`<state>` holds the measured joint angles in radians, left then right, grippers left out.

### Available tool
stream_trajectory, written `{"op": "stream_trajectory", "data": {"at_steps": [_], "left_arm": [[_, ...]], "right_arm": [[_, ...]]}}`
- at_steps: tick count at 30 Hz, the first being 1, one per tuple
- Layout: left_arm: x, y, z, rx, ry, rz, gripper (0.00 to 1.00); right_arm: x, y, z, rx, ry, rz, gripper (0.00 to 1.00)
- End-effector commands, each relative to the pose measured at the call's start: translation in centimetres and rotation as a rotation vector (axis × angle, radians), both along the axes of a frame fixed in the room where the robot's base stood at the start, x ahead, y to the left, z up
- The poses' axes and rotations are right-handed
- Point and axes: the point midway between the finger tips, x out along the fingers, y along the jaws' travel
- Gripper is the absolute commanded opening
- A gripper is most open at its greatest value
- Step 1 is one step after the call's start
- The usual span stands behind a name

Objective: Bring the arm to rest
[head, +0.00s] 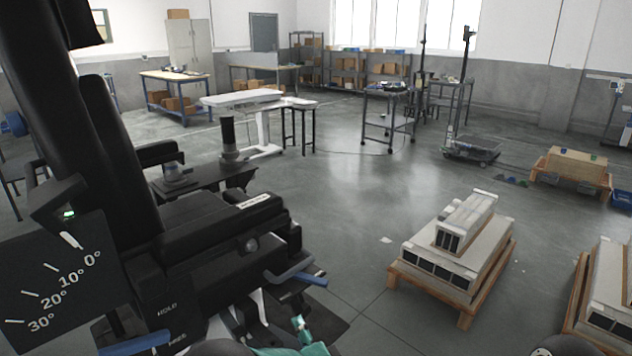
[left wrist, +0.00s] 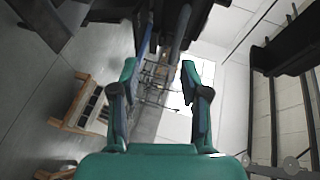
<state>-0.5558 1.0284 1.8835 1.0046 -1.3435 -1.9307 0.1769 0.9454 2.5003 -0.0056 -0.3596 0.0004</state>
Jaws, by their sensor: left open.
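My left gripper (head: 302,336) shows as a teal piece at the bottom of the head view, partly cut off by the frame edge. In the left wrist view it (left wrist: 160,75) is open, its two teal fingers apart with nothing held between them. A large black machine (head: 205,225) fills the left of the head view, with a dial plate (head: 55,280) marked 0° to 30°. A blue lever (head: 298,277) sticks out of it just above my gripper, apart in the picture. A second blue lever (head: 135,344) is at lower left. My right gripper is not in view.
Grey blocks on a wooden pallet (head: 465,309) stand to the right, with another loaded pallet (head: 578,323) at the right edge. A white table (head: 240,98), a wheeled cart (head: 392,100) and shelves (head: 375,70) stand farther back.

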Motion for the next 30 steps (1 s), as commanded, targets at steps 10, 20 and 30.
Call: {"op": "stream_trajectory", "data": {"at_steps": [10, 20, 30], "left_arm": [[-0.7, 3.2, -6.9, -0.334, 0.108, -0.030, 0.45], [-9.9, 7.7, -18.4, -0.967, 0.463, 0.174, 0.45], [-26.9, 9.6, -23.4, -1.447, 0.891, 0.760, 0.45]], "right_arm": [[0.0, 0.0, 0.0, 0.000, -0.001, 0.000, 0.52], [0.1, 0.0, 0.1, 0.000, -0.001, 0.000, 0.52], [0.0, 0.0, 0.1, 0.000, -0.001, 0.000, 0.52]]}}
